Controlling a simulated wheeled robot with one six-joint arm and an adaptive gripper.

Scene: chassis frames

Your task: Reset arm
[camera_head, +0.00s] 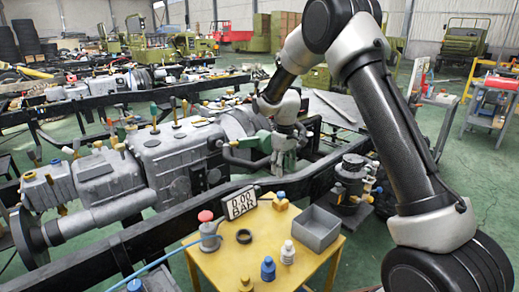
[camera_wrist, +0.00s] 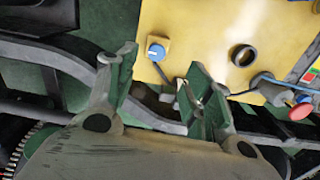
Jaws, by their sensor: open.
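My gripper (camera_head: 284,158) hangs over the dark chassis rail, beyond the yellow table and beside the grey engine, in the head view. My arm arches to it from the right side. In the wrist view the two green-padded fingers of my gripper (camera_wrist: 163,70) stand apart with nothing held between them. Behind them are the table's edge and a dark rail. I cannot tell how far the fingertips are from the rail.
The yellow table (camera_head: 228,262) holds a grey bin (camera_head: 317,228), a black ring (camera_head: 244,236), a red-topped valve (camera_head: 208,230), a "0.00 BAR" display (camera_head: 240,203), a blue-knobbed block (camera_head: 281,202) and small bottles. The grey engine (camera_head: 178,155) stands left of my gripper. A round dark unit (camera_head: 352,180) stands right.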

